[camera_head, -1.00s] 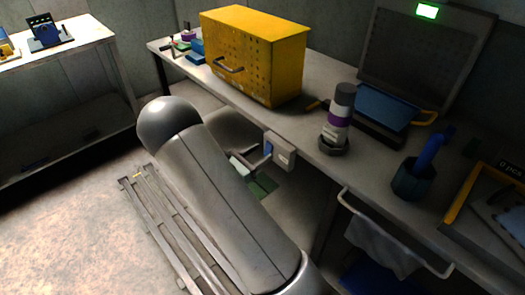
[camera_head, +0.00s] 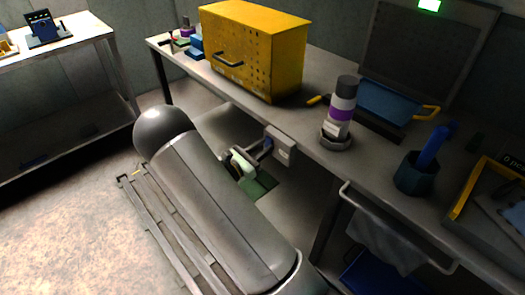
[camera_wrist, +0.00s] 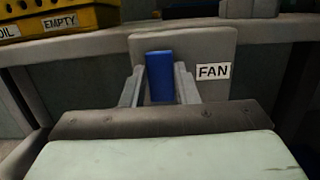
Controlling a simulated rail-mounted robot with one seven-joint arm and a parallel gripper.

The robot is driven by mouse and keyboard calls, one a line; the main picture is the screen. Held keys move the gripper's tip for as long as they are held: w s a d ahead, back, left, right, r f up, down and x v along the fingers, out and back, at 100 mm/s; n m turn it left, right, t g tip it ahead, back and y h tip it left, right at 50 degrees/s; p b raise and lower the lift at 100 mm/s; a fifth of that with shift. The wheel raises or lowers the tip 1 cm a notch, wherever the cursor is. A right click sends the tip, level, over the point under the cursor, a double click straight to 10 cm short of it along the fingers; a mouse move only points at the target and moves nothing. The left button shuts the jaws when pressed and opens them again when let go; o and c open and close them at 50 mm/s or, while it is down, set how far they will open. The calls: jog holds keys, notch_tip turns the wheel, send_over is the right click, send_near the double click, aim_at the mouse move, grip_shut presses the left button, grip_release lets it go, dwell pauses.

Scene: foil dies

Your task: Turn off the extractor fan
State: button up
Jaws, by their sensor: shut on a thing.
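The fan switch is a pale plate (camera_head: 284,151) on the front edge of the workbench. In the wrist view the plate (camera_wrist: 214,46) carries a white FAN label (camera_wrist: 213,72) and a blue upright lever (camera_wrist: 160,75). My gripper (camera_head: 266,146) reaches the plate from the front. In the wrist view its two fingers (camera_wrist: 160,88) stand on either side of the lever, shut on it. The lever's lower end is hidden behind the gripper body. A dark mesh panel (camera_head: 420,55) stands at the back of the bench with a lit green lamp (camera_head: 429,5) on top.
A yellow cabinet (camera_head: 250,50), a bottle with a purple band (camera_head: 341,108), a blue bin (camera_head: 385,103) and a dark cup (camera_head: 415,177) stand on the bench. A rail with a cloth (camera_head: 385,240) hangs below the bench, right of the switch. Floor at lower left is open.

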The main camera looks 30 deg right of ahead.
jog(key=f+h+b, duration=0.1)
jog(key=h+b, duration=0.1)
jog(key=shift+f+t+h, duration=0.1)
jog(key=shift+t+h, duration=0.3)
jog(key=o, duration=1)
jog(key=shift+a, duration=0.1)
jog(key=v, duration=1.7)
jog(key=shift+b, duration=0.45)
